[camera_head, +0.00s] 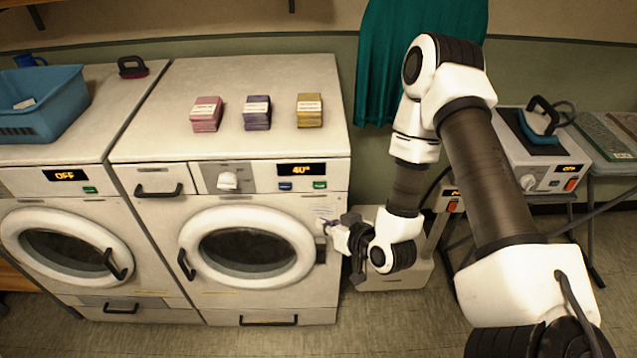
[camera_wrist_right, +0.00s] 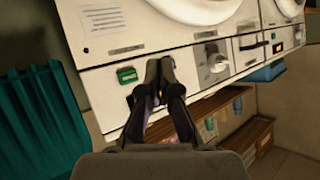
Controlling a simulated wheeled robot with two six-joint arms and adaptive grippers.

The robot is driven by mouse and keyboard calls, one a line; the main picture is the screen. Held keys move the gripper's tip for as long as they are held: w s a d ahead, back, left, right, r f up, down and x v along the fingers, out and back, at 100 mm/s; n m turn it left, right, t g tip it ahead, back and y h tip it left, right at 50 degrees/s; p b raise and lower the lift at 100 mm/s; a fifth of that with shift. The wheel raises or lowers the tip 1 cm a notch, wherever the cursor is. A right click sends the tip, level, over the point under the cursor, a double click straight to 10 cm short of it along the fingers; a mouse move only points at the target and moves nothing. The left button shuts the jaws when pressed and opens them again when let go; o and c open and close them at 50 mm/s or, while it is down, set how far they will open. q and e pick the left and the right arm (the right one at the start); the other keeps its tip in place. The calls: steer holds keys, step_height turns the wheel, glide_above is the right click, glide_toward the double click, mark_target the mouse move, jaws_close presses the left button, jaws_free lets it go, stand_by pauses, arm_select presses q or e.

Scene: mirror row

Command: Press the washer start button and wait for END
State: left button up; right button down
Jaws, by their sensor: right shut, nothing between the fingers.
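The right-hand washer (camera_head: 155,230) has its round door shut and a display (camera_head: 302,170) that reads what looks like 40°. On its panel are a knob (camera_head: 228,181), a dark blue button (camera_head: 285,186) and a green button (camera_head: 320,185). My right gripper (camera_head: 333,230) is shut and empty, at the washer's right front edge, below the green button. In the right wrist view, the tilted panel shows a green button (camera_wrist_right: 127,74) just left of my shut fingertips (camera_wrist_right: 160,68). I cannot tell that they touch anything. My left gripper is out of view.
A second washer (camera_head: 30,183) at left displays OFF; a blue basket (camera_head: 45,120) stands on it. Pink (camera_head: 206,120), purple (camera_head: 257,122) and yellow (camera_head: 310,120) packs sit on the right-hand washer. An ironing station (camera_head: 535,170) stands at right. A teal cloth (camera_head: 375,70) hangs behind my arm.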

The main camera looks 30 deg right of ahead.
mark_target(320, 185)
steer(key=w+d+p, duration=0.1)
steer(key=w+d, duration=0.3)
steer(key=w, duration=0.3)
steer(key=shift+w+d, duration=0.2)
steer(key=shift+w, duration=0.1)
stand_by(1.3)
steer(key=shift+w+d, duration=0.2)
steer(key=shift+w, duration=0.15)
steer(key=shift+w+d, duration=0.2)
steer(key=shift+w, duration=0.15)
stand_by(0.8)
steer(key=shift+s+a, duration=0.1)
steer(key=shift+s, duration=0.05)
steer(key=shift+s+a, duration=0.35)
steer(key=shift+s, duration=0.2)
